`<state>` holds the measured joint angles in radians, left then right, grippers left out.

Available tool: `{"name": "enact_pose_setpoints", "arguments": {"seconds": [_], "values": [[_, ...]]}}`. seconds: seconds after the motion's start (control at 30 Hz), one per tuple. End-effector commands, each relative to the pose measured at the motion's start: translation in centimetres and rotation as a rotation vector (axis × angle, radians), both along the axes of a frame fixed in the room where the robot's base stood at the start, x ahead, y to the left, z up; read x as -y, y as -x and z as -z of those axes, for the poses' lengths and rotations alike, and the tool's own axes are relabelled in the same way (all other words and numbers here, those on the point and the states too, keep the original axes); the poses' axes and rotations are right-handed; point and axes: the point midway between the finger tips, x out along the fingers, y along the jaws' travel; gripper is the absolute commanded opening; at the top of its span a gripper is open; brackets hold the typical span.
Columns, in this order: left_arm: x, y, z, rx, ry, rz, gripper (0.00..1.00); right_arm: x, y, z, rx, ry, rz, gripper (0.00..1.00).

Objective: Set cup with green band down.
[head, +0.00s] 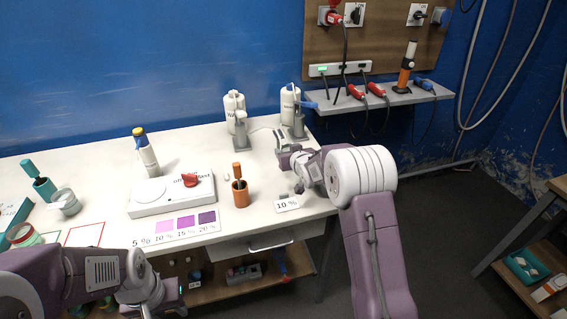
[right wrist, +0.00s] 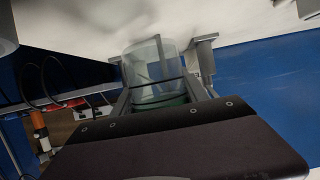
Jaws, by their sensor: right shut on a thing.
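A clear cup with a green band (right wrist: 158,85) is between the fingers of my right gripper (right wrist: 160,92) in the right wrist view. In the head view my right gripper (head: 284,150) is over the right part of the white table, near the back. The cup is hard to make out there, and I cannot tell whether its base touches the table. My left gripper (head: 172,298) is low at the front left, in front of the table edge, with no held object visible; its jaws are too unclear to read.
The table (head: 112,160) holds a white stirrer plate (head: 165,198), an orange holder (head: 240,194), a "10 %" card (head: 287,204) and a colour strip (head: 175,226). White pump bottles (head: 234,108) stand behind. A shelf (head: 375,102) is at the back right. Some table between these is bare.

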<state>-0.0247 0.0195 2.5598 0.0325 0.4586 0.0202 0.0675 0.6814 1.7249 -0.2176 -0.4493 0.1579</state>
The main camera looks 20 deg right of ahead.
Motion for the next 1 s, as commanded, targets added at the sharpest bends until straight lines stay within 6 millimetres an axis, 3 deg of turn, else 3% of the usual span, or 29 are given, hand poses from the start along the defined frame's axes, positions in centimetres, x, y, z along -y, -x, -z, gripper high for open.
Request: {"name": "enact_pose_setpoints", "arguments": {"seconds": [0.1, 0.2, 0.37, 0.6, 0.93, 0.97, 1.0], "values": [[0.0, 0.0, -0.1, 0.000, 0.000, 0.000, 0.36, -0.7, -2.1, 1.2, 0.002, 0.000, -0.001, 0.02], [0.0, 0.0, -0.1, 0.000, 0.000, 0.000, 0.36, -0.8, -2.8, 1.6, 0.003, 0.000, 0.000, 0.02], [0.0, 0.0, 0.0, 0.000, 0.000, 0.000, 0.36, -0.8, -2.9, 2.0, 0.002, 0.000, 0.000, 0.02], [0.0, 0.0, 0.2, 0.000, 0.000, 0.000, 0.36, -0.8, -2.8, 5.7, 0.000, 0.000, 0.000, 0.02], [0.0, 0.0, 0.6, 0.000, 0.000, 0.000, 0.36, -0.8, -2.8, 6.1, 0.003, 0.000, 0.000, 0.02], [0.0, 0.0, 0.6, 0.000, 0.000, 0.000, 0.36, -0.8, -2.8, 6.2, 0.001, 0.000, 0.000, 0.55], [0.0, 0.0, 0.5, 0.000, 0.000, 0.000, 0.36, -0.8, -2.8, 6.0, 0.001, 0.000, 0.000, 0.66]]}}
